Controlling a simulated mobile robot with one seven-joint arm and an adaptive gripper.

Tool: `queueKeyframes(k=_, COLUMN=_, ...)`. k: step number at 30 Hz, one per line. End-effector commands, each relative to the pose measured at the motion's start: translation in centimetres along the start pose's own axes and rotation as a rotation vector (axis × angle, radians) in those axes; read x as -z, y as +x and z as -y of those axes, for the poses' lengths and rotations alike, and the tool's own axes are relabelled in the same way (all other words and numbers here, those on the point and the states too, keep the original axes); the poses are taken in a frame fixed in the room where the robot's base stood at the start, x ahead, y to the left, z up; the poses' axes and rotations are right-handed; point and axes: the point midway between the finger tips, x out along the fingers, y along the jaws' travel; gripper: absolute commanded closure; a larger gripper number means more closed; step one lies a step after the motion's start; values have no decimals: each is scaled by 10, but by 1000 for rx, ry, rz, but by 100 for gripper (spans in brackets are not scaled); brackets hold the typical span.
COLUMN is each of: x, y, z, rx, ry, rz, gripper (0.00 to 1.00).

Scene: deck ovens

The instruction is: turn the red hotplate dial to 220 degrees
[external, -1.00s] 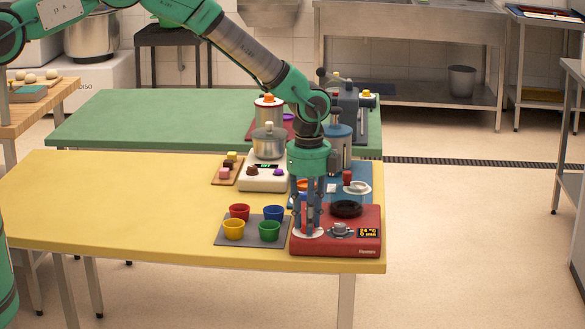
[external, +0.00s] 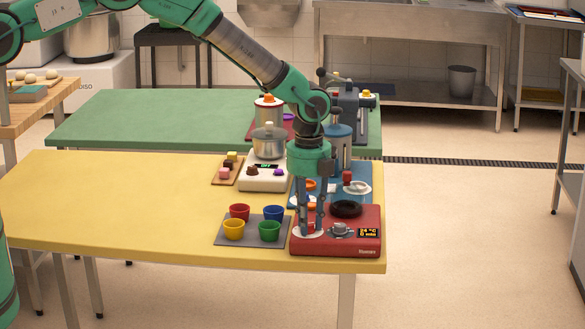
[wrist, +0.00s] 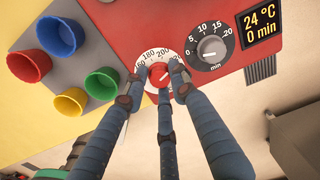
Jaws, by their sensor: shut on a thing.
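The red hotplate (external: 335,246) stands at the front right corner of the yellow table. Its red dial (wrist: 158,75) sits on a white numbered ring (wrist: 153,56) at the hotplate's left. My gripper (external: 310,229) points down over the dial, its fingers closed around the red knob; the wrist view shows the fingertips (wrist: 159,78) on it. Numbers such as 160 and 180 show at the ring's top left; fingers hide much of the ring. I cannot tell exactly which number the dial points to. The display (wrist: 260,25) reads 24 °C and 0 min.
A grey minute dial (wrist: 211,49) sits just right of the red dial. A black heating ring (external: 346,208) lies behind it. A grey mat (external: 222,238) with red, blue, yellow and green cups is close on the left. A white appliance (external: 263,178) stands behind.

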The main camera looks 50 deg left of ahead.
Motion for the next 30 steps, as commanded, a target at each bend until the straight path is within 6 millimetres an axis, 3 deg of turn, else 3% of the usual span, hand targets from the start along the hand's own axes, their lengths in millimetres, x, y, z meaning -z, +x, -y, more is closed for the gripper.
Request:
queueKeyframes(k=5, x=0, y=-1, z=1, rx=2, ry=-1, rz=1, gripper=100)
queueKeyframes(k=6, x=0, y=-1, z=1, rx=2, ry=-1, rz=1, gripper=72)
queueKeyframes(k=9, x=0, y=-1, z=1, rx=2, ry=-1, rz=0, gripper=55)
queueKeyframes(k=22, x=0, y=-4, z=0, rx=1, ry=-2, rz=0, gripper=55)
queueKeyframes(k=30, x=0, y=-30, z=1, rx=2, ry=-2, rz=0, gripper=55)
